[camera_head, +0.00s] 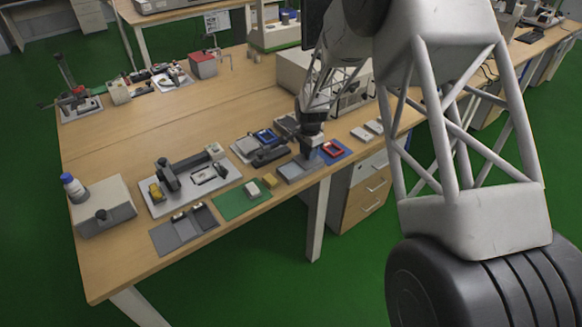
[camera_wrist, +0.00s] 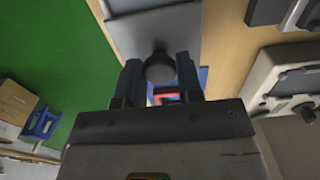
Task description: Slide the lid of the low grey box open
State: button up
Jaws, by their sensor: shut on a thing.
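The low grey box (camera_head: 296,170) sits near the front edge of the bench, at the middle of the head view. Its flat grey lid (camera_wrist: 155,28) fills the top middle of the wrist view, with a dark round knob (camera_wrist: 160,66) at its near end. My gripper (camera_head: 312,152) points down at the right end of the box. In the wrist view its two blue-grey fingers (camera_wrist: 159,74) stand either side of the knob, shut on it. The gripper hides part of the box in the head view, and I cannot tell how far the lid is open.
A blue tray with a red part (camera_head: 333,150) lies close to the right of my gripper. A green mat (camera_head: 229,205) with small blocks lies to the left. Dark tools and a blue part (camera_head: 265,136) lie behind. The bench edge drops to green floor in front.

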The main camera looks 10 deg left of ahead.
jog(key=shift+w, duration=0.1)
dwell(0.5)
jog(key=o, duration=0.5)
jog(key=shift+r, duration=0.15)
jog(key=shift+r, duration=2.4)
